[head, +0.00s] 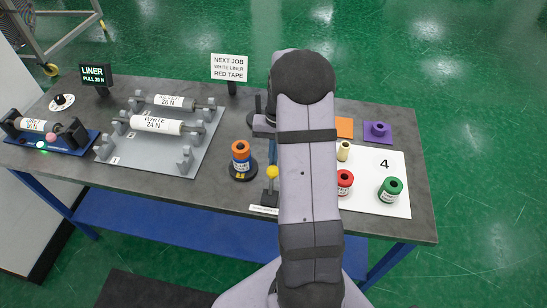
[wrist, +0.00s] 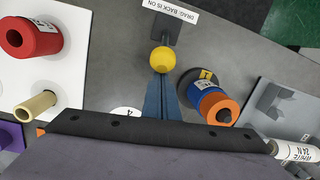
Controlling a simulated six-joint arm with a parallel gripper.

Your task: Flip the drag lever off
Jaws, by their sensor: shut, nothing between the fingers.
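The drag lever has a yellow ball knob (head: 272,172) and a dark base by the table's front edge. Its knob (wrist: 163,60) and the label "DRAG: BACK IS ON" (wrist: 170,10) show in the wrist view. My gripper (wrist: 162,78) is shut and empty, with its blue fingers pointing at the knob. The fingertips are right at the knob; I cannot tell whether they touch. In the head view the fingers (head: 272,153) come down on the far side of the knob, and my arm hides part of the gripper. The lever's exact tilt is unclear.
A blue and orange tape roll (head: 240,157) stands on a black disc just left of the lever. A white card (head: 395,160) at right holds red and green rolls. A grey rack (head: 165,158) with liner rolls lies left. The sign (head: 229,67) reads white liner, red tape.

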